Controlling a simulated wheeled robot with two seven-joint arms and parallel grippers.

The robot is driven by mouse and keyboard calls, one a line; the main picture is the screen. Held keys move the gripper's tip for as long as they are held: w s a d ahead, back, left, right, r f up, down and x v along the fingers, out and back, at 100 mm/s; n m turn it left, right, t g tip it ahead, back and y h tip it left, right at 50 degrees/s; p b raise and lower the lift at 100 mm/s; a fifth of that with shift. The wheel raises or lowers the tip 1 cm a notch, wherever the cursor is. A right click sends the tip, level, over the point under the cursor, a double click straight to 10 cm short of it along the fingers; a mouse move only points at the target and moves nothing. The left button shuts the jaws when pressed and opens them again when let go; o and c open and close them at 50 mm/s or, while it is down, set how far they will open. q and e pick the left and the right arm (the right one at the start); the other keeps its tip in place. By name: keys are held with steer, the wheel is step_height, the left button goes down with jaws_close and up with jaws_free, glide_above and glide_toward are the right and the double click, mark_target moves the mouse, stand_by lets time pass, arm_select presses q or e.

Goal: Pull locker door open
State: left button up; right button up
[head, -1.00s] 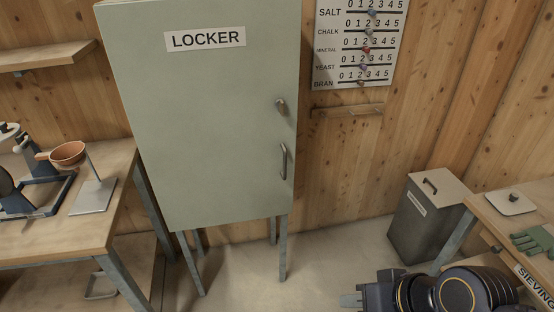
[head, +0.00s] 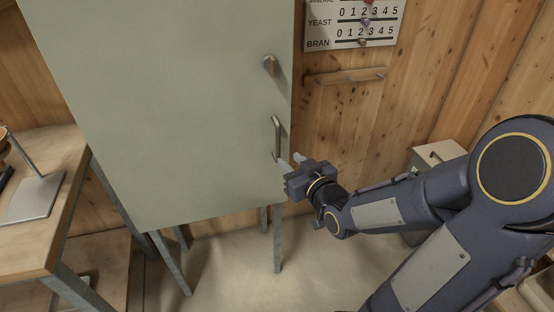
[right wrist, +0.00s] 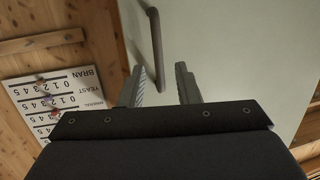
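The pale green locker door (head: 170,110) fills the left and middle of the head view and looks shut. Its grey bar handle (head: 277,137) is upright near the right edge, with a round knob (head: 270,66) above it. My right gripper (head: 290,161) is just right of and below the handle, with its two fingers apart. In the right wrist view the fingers (right wrist: 160,88) are open and empty. The handle (right wrist: 155,48) shows just beyond the fingertips, between their lines, not clasped. My left gripper is in neither view.
A wooden peg rail (head: 345,76) and a number board (head: 350,24) are on the wall right of the locker. A grey bin (head: 437,153) stands behind my right arm. A wooden bench (head: 40,225) is at the left. The floor before the locker is clear.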

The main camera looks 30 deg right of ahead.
mark_target(279, 147)
steer(key=shift+t, duration=0.9)
steer(key=w, duration=0.8)
steer(key=shift+w+d+f, duration=0.2)
steer(key=shift+d+f, duration=0.1)
steer(key=shift+d, duration=0.05)
jaws_close()
